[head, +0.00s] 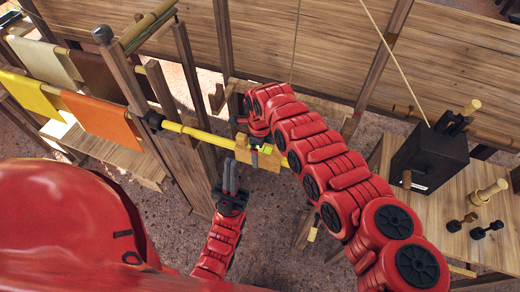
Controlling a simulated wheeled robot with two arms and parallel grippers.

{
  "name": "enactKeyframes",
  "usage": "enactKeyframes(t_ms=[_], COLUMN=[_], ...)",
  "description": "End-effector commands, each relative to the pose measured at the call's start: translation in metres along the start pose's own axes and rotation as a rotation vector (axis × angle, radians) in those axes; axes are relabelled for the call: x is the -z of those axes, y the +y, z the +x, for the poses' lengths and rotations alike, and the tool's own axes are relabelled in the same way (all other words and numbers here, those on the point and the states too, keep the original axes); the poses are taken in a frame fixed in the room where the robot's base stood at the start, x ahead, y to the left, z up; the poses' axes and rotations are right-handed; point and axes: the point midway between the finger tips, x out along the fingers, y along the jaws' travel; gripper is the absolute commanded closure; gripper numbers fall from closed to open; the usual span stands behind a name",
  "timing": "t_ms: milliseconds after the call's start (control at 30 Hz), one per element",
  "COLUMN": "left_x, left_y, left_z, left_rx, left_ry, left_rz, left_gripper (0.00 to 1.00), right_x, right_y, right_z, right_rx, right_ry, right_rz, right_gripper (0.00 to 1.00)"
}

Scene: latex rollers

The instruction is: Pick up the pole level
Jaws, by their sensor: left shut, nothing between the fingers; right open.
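A yellow pole (200,134) with a black knob (153,121) on its left end runs rightward, near level, to a small wooden block (243,149). Its right part is hidden behind my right arm and the block. My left gripper (231,167) points up from below, shut and empty, just under the pole near the block; I cannot tell whether it touches. My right gripper (262,148) is at the block, open. Its fingers are small and partly hidden, so their exact place around the pole cannot be told.
Wooden racks at left hold hanging cloths, one orange (103,118) and one yellow (28,93). Another pole has a dark ball end (103,35). A black box (430,157) and small black-ended pieces stand on a wooden bench (455,207) at right. Bare floor shows below.

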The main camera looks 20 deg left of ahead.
Motion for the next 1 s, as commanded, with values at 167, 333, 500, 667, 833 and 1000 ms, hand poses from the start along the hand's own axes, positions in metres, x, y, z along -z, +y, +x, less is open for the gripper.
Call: enactKeyframes(t_ms=[167, 333, 500, 667, 833, 1000], left_x=[0.0, 0.0, 0.0, 0.0, 0.0, 0.0], left_y=[0.0, 0.0, 0.0, 0.0, 0.0, 0.0], left_z=[-0.002, -0.002, -0.001, -0.002, -0.002, -0.001], left_rx=[0.0, 0.0, 0.0, 0.0, 0.0, 0.0], left_ry=[-0.001, 0.0, 0.0, 0.0, 0.0, 0.0], left_rz=[0.0, 0.0, 0.0, 0.0, 0.0, 0.0], left_gripper=[1.0, 1.0, 1.0, 1.0, 1.0, 1.0], right_x=[-0.001, -0.001, -0.001, -0.001, -0.001, -0.001], right_y=[0.001, 0.0, 0.0, 0.0, 0.0, -0.001], right_z=[0.018, 0.021, 0.021, 0.02, 0.02, 0.02], right_rx=[-0.001, 0.001, 0.001, 0.001, 0.001, 0.001], right_ry=[-0.001, -0.001, -0.001, -0.001, -0.002, -0.002], right_rz=[-0.001, -0.001, -0.001, 0.0, 0.0, 0.0], right_gripper=[0.0, 0.0, 0.07, 0.36, 0.67, 0.97])
